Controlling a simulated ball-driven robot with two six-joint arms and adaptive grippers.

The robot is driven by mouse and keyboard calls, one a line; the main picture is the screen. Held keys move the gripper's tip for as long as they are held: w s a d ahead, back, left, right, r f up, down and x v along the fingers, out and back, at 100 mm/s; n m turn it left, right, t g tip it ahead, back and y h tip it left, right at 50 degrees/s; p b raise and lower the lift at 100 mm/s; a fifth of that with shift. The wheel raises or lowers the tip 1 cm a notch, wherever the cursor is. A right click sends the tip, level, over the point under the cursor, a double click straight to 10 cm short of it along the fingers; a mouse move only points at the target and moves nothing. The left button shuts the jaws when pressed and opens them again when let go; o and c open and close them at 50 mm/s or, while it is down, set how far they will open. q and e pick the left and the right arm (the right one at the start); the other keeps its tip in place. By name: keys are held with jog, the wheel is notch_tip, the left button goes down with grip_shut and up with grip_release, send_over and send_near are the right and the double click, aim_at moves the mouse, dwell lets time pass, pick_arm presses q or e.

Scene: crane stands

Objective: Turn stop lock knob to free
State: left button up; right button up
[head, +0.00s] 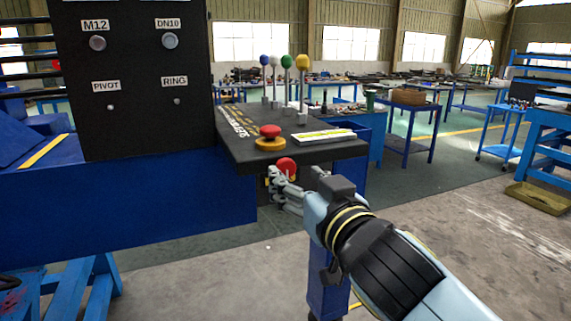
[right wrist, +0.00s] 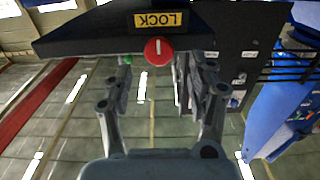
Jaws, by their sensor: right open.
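The stop lock knob (head: 286,165) is a round red knob on the front edge of the black control console (head: 310,152). It also shows in the right wrist view (right wrist: 158,50), which is upside down, with a white line running upright in the picture. A yellow LOCK label (right wrist: 161,20) sits beside it. My right gripper (head: 292,180) is open just in front of the knob. In the right wrist view the knob appears between the two fingertips (right wrist: 156,62), with gaps on both sides; I cannot tell how deep it sits between them. My left gripper is not in view.
A red mushroom button on a yellow base (head: 269,138) stands on the console top, close above the knob. Levers with coloured balls (head: 287,62) rise behind it. A black panel (head: 140,80) stands at left. Open floor (head: 480,220) lies to the right.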

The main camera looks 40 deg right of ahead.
aim_at(287, 168)
jog(key=p+x, duration=0.1)
jog(key=x, duration=0.4)
jog(key=shift+s, duration=0.1)
jog(key=shift+c, duration=0.3)
jog(key=c, duration=1.1)
